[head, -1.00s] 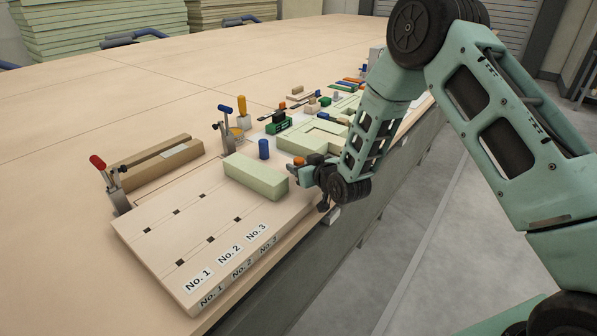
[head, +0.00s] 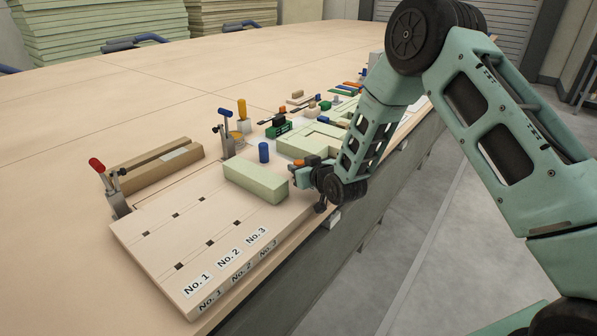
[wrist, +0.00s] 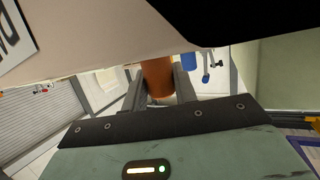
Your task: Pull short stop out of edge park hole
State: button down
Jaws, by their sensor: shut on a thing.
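The short stop shows as an orange cylinder (wrist: 158,80) between the two grey fingers in the wrist view. In the head view only its orange top (head: 300,161) shows, at the board's right edge by the green block. My gripper (head: 303,176) is shut on it, reaching in from the right. The stop's lower end and the edge park hole are hidden, so I cannot tell whether the stop is still in the hole.
A pale green block (head: 256,181) lies on the board (head: 195,228) just left of my gripper. A blue peg (head: 264,152) and toggle clamps, one red-handled (head: 97,164), stand behind. The aisle floor at right is clear.

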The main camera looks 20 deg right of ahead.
aim_at(300, 163)
jog(key=shift+r, duration=0.35)
jog(key=shift+r+p, duration=0.45)
jog(key=shift+r, duration=0.2)
jog(key=shift+r, duration=0.1)
jog(key=shift+r+p, duration=2.6)
jog(key=shift+r, duration=2.05)
